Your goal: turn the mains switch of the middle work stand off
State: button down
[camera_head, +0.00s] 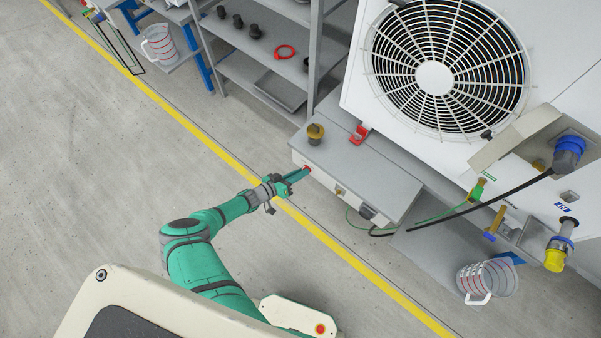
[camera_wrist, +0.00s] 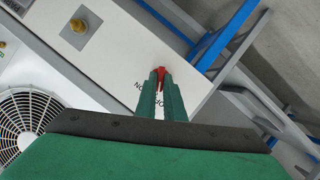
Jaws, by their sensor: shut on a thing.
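The mains switch (camera_wrist: 159,69) is a small red knob on the pale front panel (camera_wrist: 117,52) of a grey box (camera_head: 357,162). In the head view only a bit of the red switch (camera_head: 307,169) shows at the gripper's tip. My gripper (camera_head: 299,173) reaches the left end of that front panel. In the wrist view the two green fingers of my gripper (camera_wrist: 160,80) are shut on the red switch. Black lettering on the panel is partly hidden behind the fingers, so the switch position cannot be read.
A yellow-black knob (camera_head: 315,133) sits on the box top. A large fan unit (camera_head: 435,78) stands behind it. Grey shelving (camera_head: 262,77) is at upper left, a measuring jug (camera_head: 487,279) at lower right. Cables hang right of the box. The floor left of the yellow line (camera_head: 200,145) is clear.

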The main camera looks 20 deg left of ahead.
jog(key=shift+a+r, duration=0.1)
jog(key=c, duration=1.9)
grip_release()
jog(key=shift+o, duration=0.2)
jog(key=v, duration=1)
jog(key=shift+s+a, duration=0.15)
jog(key=shift+s, duration=0.2)
jog(key=shift+r, duration=0.1)
